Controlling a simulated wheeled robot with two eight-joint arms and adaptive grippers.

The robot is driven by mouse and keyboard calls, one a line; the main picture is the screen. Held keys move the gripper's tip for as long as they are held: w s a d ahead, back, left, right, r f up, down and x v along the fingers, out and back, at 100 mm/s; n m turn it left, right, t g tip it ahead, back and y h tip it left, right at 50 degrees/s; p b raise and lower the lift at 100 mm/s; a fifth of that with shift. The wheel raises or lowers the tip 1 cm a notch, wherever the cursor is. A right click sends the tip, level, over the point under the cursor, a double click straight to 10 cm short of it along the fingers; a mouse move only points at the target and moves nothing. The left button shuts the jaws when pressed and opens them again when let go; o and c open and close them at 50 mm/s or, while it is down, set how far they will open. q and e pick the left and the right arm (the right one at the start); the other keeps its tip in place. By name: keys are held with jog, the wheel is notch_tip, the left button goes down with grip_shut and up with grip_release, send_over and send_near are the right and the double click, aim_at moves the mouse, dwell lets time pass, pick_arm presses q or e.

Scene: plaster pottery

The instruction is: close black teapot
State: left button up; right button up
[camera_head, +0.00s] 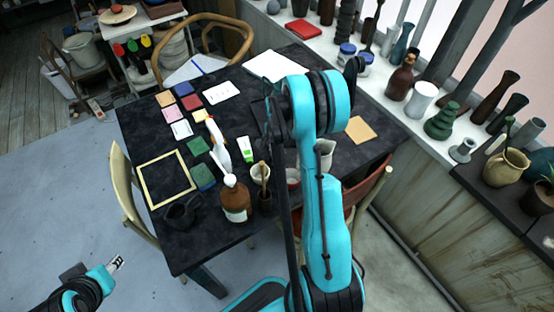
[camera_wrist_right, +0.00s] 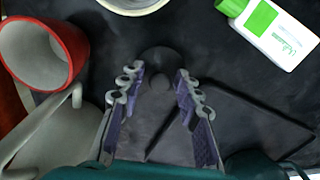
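A black pot-shaped vessel (camera_head: 183,213), which looks like the teapot, stands on the near left of the black table. I cannot clearly see its top. In the right wrist view a small dark round piece with a knob, seemingly the lid (camera_wrist_right: 160,58), lies on the black surface. My right gripper (camera_wrist_right: 158,80) is open above it, its fingers apart on either side, and I see no contact. In the head view my right arm hides that gripper and the lid. My left gripper (camera_head: 117,262) is off the table at the lower left, holding nothing visible; its opening is too small to judge.
Around the right gripper are a red cup (camera_wrist_right: 43,50), a white pitcher (camera_wrist_right: 50,125), a pale bowl (camera_wrist_right: 135,4) and a green-capped bottle (camera_wrist_right: 272,30). A brown bottle (camera_head: 236,202) stands right of the vessel, a wooden frame (camera_head: 150,167) behind it.

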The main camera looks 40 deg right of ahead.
jog(key=shift+f, duration=0.1)
jog(key=shift+c, duration=0.4)
jog(key=shift+r, duration=0.25)
grip_shut()
notch_tip(320, 180, up, 10)
jog(key=p, duration=0.3)
jog(key=shift+f, duration=0.25)
jog(key=shift+a, duration=0.1)
